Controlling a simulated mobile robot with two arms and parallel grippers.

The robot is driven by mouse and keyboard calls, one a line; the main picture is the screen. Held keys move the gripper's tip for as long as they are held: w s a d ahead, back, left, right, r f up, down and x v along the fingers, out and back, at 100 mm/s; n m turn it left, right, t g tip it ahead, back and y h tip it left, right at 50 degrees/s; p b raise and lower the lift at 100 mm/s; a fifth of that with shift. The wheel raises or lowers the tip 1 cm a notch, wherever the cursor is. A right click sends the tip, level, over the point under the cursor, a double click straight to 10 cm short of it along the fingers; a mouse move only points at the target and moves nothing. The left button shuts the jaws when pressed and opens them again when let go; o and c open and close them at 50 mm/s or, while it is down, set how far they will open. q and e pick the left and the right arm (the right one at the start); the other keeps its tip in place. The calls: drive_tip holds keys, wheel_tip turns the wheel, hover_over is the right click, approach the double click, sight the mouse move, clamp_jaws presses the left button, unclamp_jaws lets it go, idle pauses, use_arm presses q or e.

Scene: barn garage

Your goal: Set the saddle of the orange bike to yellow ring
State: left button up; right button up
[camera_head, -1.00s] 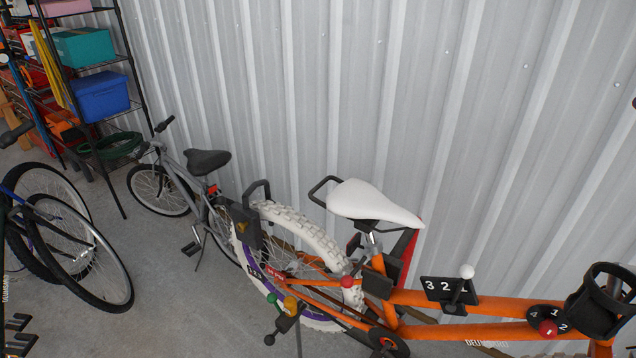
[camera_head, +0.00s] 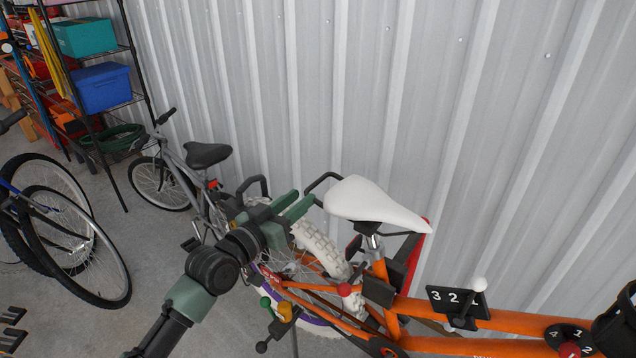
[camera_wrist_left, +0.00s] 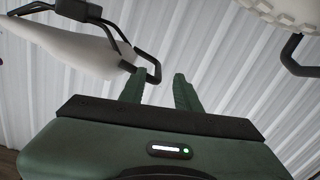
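The orange bike (camera_head: 520,346) stands by the wall. Its white saddle (camera_head: 372,203) sits on a short silver post (camera_head: 373,243), with a black loop handle (camera_head: 318,183) at its rear. I make out no yellow ring on the post. My left gripper (camera_head: 304,204) is just left of the saddle, above the white rear tyre, fingers toward the loop. In the left wrist view the saddle (camera_wrist_left: 75,48) is at upper left. There the fingers (camera_wrist_left: 158,84) are apart, with the loop handle (camera_wrist_left: 156,67) close to the left fingertip. Contact cannot be told.
A second black loop (camera_head: 252,184) rises at the rear wheel, close by my left gripper. A grey bike (camera_head: 182,175) and a dark-wheeled bike (camera_head: 75,250) stand left. A number plate (camera_head: 455,301) with a white knob is on the frame. The corrugated wall (camera_head: 400,90) is behind.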

sight(318, 182)
use_arm(q)
drive_tip(key=x, duration=0.7)
drive_tip(key=shift+w+d+r+p, duration=0.2)
drive_tip(key=shift+w+r+p, duration=0.05)
drive_tip(key=shift+r+p, duration=0.15)
drive_tip(key=shift+f, duration=0.1)
clamp_jaws()
idle(1.0)
